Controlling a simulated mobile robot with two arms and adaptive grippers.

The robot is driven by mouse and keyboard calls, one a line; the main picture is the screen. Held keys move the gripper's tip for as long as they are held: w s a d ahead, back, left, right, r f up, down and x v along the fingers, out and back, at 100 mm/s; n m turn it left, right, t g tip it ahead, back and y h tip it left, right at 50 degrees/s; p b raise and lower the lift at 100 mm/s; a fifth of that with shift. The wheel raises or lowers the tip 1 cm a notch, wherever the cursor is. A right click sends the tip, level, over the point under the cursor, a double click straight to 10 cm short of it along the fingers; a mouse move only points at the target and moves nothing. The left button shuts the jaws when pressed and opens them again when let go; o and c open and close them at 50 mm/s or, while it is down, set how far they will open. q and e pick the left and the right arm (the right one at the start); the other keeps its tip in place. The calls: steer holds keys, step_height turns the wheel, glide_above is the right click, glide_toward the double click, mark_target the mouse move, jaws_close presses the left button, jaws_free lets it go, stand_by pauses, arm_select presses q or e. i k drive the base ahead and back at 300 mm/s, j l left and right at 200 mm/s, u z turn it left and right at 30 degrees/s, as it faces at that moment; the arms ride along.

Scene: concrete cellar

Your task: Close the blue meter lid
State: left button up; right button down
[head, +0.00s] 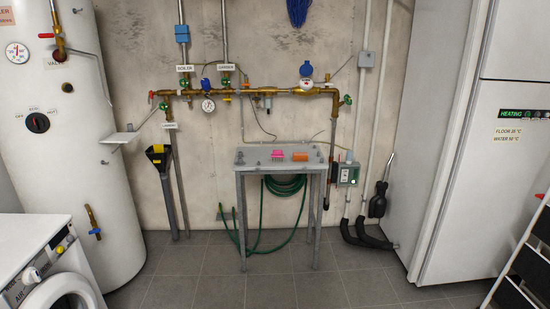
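The blue meter lid (306,69) is small in the head view, on the brass pipe run along the back wall. It appears tipped up, standing above the pale round water meter (306,84). The hinge is too small to make out. Neither of my grippers is in view, and nothing touches the lid.
A grey metal table (250,167) with pink and orange items stands below the meter, a green hose (285,187) behind it. A white tank (65,130) and washer (45,265) are left, a tall white cabinet (510,190) right. The tiled floor (190,275) in front is clear.

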mark_target(306, 70)
steer(key=i, duration=2.25)
